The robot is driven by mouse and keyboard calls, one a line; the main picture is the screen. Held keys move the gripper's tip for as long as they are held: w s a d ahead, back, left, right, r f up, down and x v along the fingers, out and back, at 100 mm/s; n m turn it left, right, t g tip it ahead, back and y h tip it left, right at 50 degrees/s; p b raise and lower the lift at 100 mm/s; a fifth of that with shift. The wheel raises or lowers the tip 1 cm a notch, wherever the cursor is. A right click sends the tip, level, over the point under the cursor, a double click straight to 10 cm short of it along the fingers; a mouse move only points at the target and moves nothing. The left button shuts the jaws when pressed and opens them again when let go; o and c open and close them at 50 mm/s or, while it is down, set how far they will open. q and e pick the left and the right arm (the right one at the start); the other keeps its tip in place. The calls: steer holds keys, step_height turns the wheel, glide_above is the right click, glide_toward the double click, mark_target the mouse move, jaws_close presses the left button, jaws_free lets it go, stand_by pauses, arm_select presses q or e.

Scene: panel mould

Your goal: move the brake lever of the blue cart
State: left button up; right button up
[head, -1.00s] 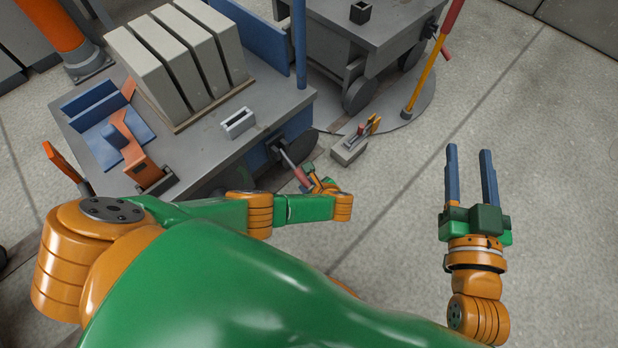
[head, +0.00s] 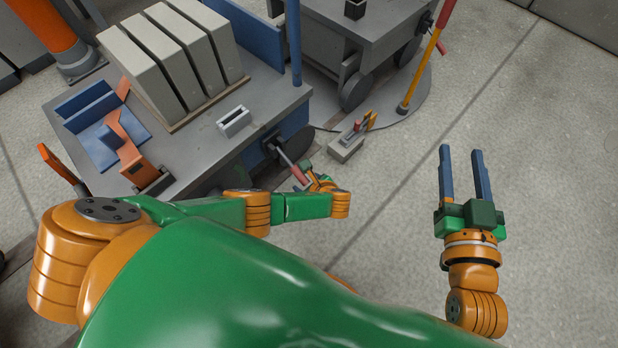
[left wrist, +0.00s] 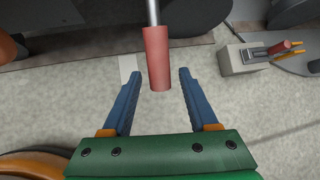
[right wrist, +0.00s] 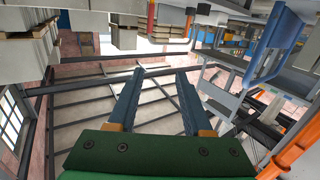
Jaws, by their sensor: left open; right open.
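The blue cart (head: 200,133) stands at the left in the head view. Its brake lever (head: 285,157), a metal rod with a red grip, sticks out from the cart's near right corner. My left gripper (head: 306,175) is open at the grip end. In the left wrist view the red grip (left wrist: 157,58) hangs between the two blue fingers (left wrist: 155,75), with a gap on each side. I cannot tell the depth between fingers and grip exactly. My right gripper (head: 462,150) is open and empty over bare floor, right of the cart.
Several pale slabs (head: 160,60) and an orange clamp (head: 128,145) are on the cart top. A grey box with small levers (head: 345,148) lies on the floor beyond the lever. A second grey cart (head: 370,45) and a red-yellow bar (head: 425,60) stand behind. Floor at the right is free.

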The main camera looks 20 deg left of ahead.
arm_select(q)
steer(key=shift+p+v, duration=0.85)
steer(key=shift+v, duration=0.4)
steer(key=shift+p+v, duration=0.75)
steer(key=shift+v, duration=0.3)
steer(key=shift+p+v, duration=0.75)
steer(key=shift+v, duration=0.35)
arm_select(e)
steer(key=s+d+f+g+h, duration=0.1)
steer(key=s+d+f+g, duration=0.1)
steer(key=s+f+g, duration=0.5)
steer(key=s+d+f+m+g+h, duration=0.1)
steer(key=s+d+f+g+h, duration=0.1)
steer(key=s+f+g, duration=0.5)
step_height(320, 180, down, 6)
steer(key=shift+s+d+r+h, duration=0.1)
steer(key=shift+s+d+h, duration=0.2)
steer(key=shift+s+d, duration=0.25)
steer(key=shift+w+d, duration=0.1)
